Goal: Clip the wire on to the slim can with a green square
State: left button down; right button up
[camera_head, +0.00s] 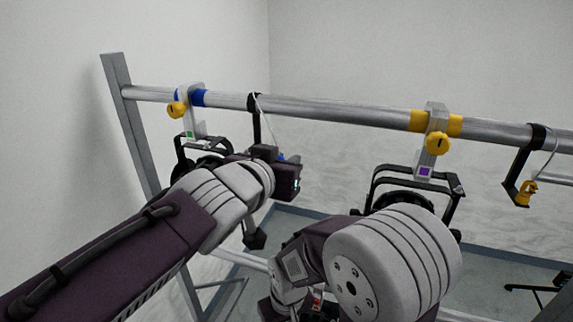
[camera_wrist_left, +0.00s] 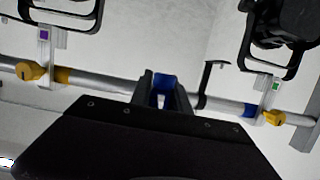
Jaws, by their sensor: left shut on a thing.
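The can with the green square (camera_head: 190,134) hangs at the left from a grey clamp with a yellow knob, beside blue tape on the rail. Its black yoke (camera_head: 180,148) shows, but my left arm hides much of its body. In the left wrist view its green square (camera_wrist_left: 276,86) is at the right. A pale wire (camera_head: 267,122) runs down from a black hook on the rail towards my left gripper. My left gripper (camera_wrist_left: 160,90) is shut on a blue clip (camera_wrist_left: 163,82), to the right of the can in the head view. My right gripper's fingers cannot be made out.
A can with a purple square (camera_head: 425,171) hangs further right by yellow tape, partly behind my right arm. A black hook (camera_head: 516,180) with a yellow clip (camera_head: 525,193) is at the far right. The metal rail (camera_head: 330,110) crosses the view, with free room between the hanging things.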

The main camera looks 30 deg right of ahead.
pick_arm(q)
jog(key=shift+w+d+f, duration=0.1)
jog(key=shift+w+f, duration=0.15)
jog(key=shift+w, duration=0.25)
jog(key=shift+w+f, duration=0.2)
jog(key=shift+w, duration=0.3)
pick_arm(e)
jog(key=shift+w+f, duration=0.4)
jog(key=shift+w, duration=0.25)
pick_arm(q)
jog(key=shift+w, duration=0.1)
